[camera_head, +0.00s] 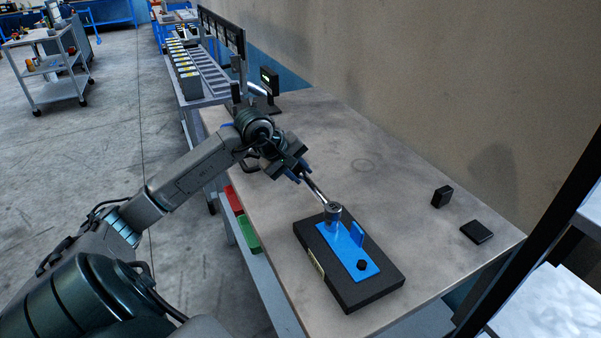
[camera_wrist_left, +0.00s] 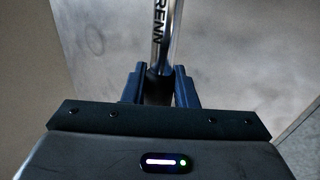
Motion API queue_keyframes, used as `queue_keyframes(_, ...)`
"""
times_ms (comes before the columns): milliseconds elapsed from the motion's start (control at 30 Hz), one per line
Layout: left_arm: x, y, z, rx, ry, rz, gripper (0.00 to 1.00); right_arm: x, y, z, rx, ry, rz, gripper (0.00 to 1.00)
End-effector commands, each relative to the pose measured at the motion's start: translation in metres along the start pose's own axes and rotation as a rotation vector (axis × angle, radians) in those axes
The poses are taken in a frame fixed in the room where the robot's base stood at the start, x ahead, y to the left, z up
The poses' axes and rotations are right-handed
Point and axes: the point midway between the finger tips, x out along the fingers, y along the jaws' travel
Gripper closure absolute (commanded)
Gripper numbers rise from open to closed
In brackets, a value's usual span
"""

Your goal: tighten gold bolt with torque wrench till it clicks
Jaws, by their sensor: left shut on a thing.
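A torque wrench (camera_head: 314,187) runs from my left gripper (camera_head: 299,172) to a black block with a blue plate (camera_head: 345,250). The wrench's round head (camera_head: 332,210) sits over the far end of the blue plate. My left gripper is shut on the wrench handle, and its two blue fingers (camera_wrist_left: 160,85) hold the shaft in the left wrist view. The wrench shaft (camera_wrist_left: 167,40) shows lettering there. The gold bolt cannot be seen; the wrench head may hide it. A dark bolt or knob (camera_head: 362,265) stands on the near end of the plate. My right gripper is not in view.
A small black box (camera_head: 441,196) and a flat black piece (camera_head: 477,231) lie on the table's right side. A small display (camera_head: 269,80) stands at the far end. Red (camera_head: 232,199) and green (camera_head: 248,233) bins hang along the left edge. The table middle is clear.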

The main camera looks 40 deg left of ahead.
Motion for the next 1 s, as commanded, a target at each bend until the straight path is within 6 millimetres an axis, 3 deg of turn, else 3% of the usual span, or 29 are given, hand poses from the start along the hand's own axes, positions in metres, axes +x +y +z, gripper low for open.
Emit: queue_keyframes(1000,-0.028,0.021,-0.001,0.001,0.001,0.004,1.0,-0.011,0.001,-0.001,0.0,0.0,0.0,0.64)
